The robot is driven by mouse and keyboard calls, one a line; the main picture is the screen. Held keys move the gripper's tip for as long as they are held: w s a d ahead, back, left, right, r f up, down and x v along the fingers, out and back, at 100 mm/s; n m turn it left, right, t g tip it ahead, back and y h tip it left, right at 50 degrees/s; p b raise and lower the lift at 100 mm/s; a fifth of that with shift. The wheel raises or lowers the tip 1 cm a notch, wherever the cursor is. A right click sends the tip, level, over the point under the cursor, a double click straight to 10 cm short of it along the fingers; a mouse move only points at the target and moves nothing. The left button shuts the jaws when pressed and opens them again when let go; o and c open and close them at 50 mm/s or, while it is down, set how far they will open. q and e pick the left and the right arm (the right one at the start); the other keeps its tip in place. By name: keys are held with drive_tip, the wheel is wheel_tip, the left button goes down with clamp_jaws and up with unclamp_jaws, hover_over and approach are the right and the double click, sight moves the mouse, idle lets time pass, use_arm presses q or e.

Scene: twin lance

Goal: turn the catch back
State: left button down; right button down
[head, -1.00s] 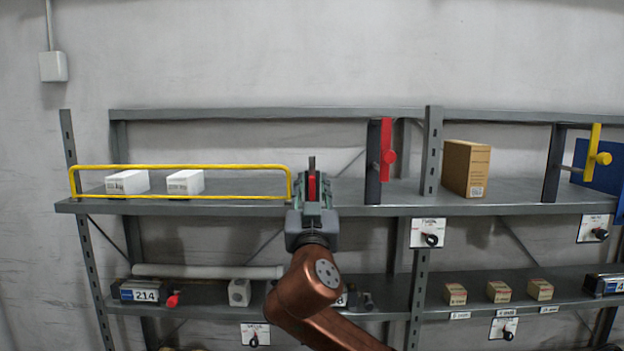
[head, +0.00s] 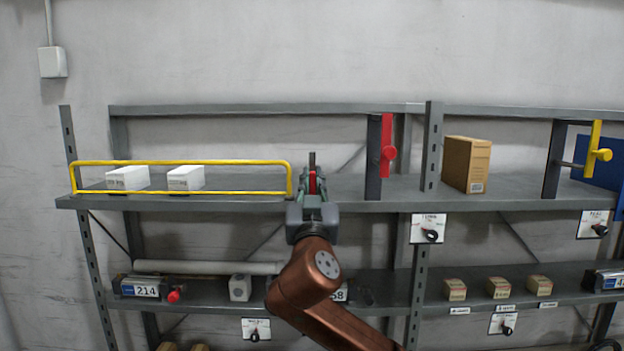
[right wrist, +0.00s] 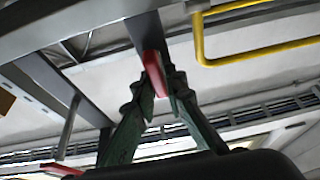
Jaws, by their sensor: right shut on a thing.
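A red catch (head: 312,183) stands on a dark upright on the upper shelf, just right of the yellow guard bar's right end (head: 290,180). My right gripper (head: 313,187) comes up from below in front of it and is shut on it. In the right wrist view, the red catch (right wrist: 155,72) lies between the two green-grey fingers (right wrist: 158,92), with the dark upright behind it. The fingers hide part of the catch in the head view. My left gripper is not in view.
Two white boxes (head: 128,178) sit behind the yellow bar. A red lever (head: 388,150) on a dark post stands to the right of my gripper, then a brown carton (head: 466,165) and a yellow lever (head: 595,150). The lower shelf (head: 380,300) passes behind my right arm.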

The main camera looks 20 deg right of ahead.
drive_tip(key=shift+n+y, duration=0.4)
drive_tip(key=shift+n, duration=0.1)
drive_tip(key=n+y+p, duration=0.1)
drive_tip(key=n+y, duration=0.1)
drive_tip(key=n, duration=0.2)
drive_tip(key=shift+a, duration=0.2)
drive_tip(key=n+y+p, duration=0.1)
drive_tip(key=n+p, duration=0.1)
drive_tip(key=n, duration=0.2)
drive_tip(key=shift+w+a+r+y, duration=0.1)
drive_tip(key=shift+y, duration=0.3)
drive_tip(key=n+g+y+p, duration=0.1)
drive_tip(key=n+p, duration=0.3)
drive_tip(key=f+n+g+y+p, duration=0.1)
drive_tip(key=n+p, duration=0.4)
drive_tip(key=n+g+y+p, duration=0.1)
drive_tip(key=n+p, duration=0.3)
drive_tip(key=shift+w+a+f+n+g, duration=0.1)
drive_tip(key=shift+a+f+n+g, duration=0.2)
drive_tip(key=shift+a, duration=0.05)
drive_tip(key=c, duration=2)
unclamp_jaws()
